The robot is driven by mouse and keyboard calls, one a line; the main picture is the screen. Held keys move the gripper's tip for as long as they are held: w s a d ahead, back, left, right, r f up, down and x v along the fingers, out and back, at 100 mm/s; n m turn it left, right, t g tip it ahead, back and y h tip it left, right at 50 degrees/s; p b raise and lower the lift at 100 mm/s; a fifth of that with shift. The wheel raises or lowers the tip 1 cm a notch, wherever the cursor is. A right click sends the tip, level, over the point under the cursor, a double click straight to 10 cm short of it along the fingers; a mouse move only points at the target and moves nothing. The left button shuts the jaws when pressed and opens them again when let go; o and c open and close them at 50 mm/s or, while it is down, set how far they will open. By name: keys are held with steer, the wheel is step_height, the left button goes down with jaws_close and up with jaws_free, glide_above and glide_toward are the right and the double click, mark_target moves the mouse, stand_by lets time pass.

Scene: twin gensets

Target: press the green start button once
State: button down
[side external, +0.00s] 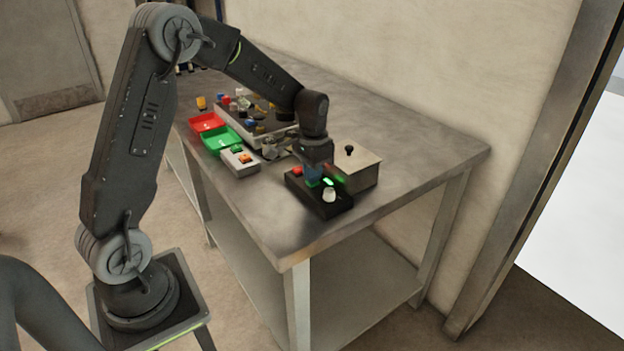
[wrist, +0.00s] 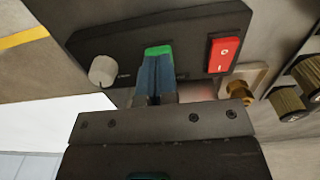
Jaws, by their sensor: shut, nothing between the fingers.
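The black control box (side external: 337,207) sits on the table, with a white knob (side external: 329,194) at one end and a red rocker switch (wrist: 223,54) at the other. The green start button (wrist: 158,50) is between them, partly hidden by my fingertips in the wrist view. My gripper (side external: 313,179) is above the box, pointing down. Its blue fingers (wrist: 157,60) are together with nothing between them, right at the button. I cannot tell whether they touch it. A bright green light (side external: 328,182) glows on the box beside my fingers.
A metal box with a black knob on top (side external: 357,168) stands close behind the control box. A small grey box with green and orange buttons (side external: 240,161), a green tray (side external: 221,140) and a red tray (side external: 206,123) lie to the left. The table's right end is clear.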

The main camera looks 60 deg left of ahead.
steer(key=shift+f, duration=0.15)
step_height(320, 180, up, 12)
stand_by(1.4)
